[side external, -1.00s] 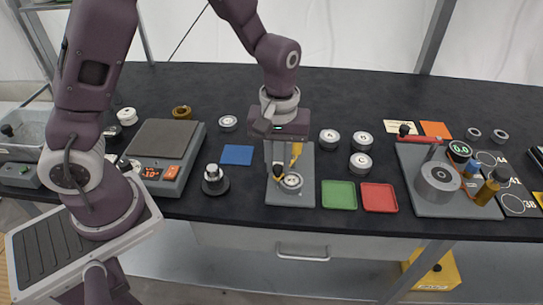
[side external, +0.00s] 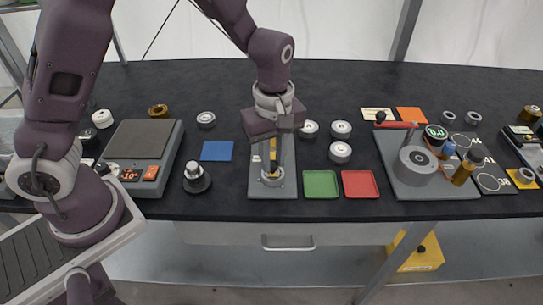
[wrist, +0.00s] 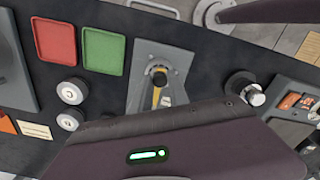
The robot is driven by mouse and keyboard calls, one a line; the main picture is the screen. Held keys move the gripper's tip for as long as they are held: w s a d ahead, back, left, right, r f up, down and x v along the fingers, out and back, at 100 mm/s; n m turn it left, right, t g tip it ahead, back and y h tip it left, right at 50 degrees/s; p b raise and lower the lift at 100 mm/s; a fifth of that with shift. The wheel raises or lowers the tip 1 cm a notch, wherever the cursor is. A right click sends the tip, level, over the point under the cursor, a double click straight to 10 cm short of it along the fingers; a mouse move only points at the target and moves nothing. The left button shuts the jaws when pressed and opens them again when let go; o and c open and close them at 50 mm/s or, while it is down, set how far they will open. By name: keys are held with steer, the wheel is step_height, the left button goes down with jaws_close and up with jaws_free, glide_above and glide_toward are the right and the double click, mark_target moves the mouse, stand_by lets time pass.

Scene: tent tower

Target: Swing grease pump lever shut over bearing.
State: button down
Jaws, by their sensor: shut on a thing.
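The grease pump stands on a grey plate (side external: 286,186). Its yellow lever (side external: 273,152) is low between my gripper and the bearing, and it also shows in the wrist view (wrist: 156,97). The round metal bearing (side external: 273,180) sits at the plate's near end; in the wrist view a dark round end (wrist: 160,76) lies over or right beside it. My gripper (side external: 275,158) is above the plate, shut on the lever. The fingertips and their contact are mostly hidden by the lever and gripper body.
Green (side external: 320,184) and red (side external: 360,184) trays lie right of the plate, a blue square (side external: 217,151) left. Metal cups (side external: 340,152) stand behind the trays. A scale (side external: 144,150) and a dark-based knob (side external: 196,178) are left; another fixture (side external: 415,165) is right.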

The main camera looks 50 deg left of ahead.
mark_target(274, 164)
steer(key=shift+w, duration=0.1)
steer(key=c, duration=1.3)
jaws_free()
steer(key=shift+o, duration=0.2)
steer(key=shift+r, duration=0.1)
step_height(274, 164, up, 6)
steer(key=shift+f, duration=0.1)
steer(key=shift+r, duration=0.75)
steer(key=s+a+r+m+t+h, duration=0.2)
steer(key=s+a+r+m, duration=0.1)
steer(key=s+r+m, duration=0.45)
steer(key=s+a+r+m+t+y, duration=0.1)
steer(key=s+a+r+m, duration=0.1)
steer(key=s, duration=0.4)
steer(key=s+a+r+m+t+y, duration=0.1)
steer(key=s+a+r+m+t, duration=0.1)
steer(key=s+m, duration=0.3)
steer(key=shift+s+t, duration=0.3)
steer(key=shift+s, duration=0.35)
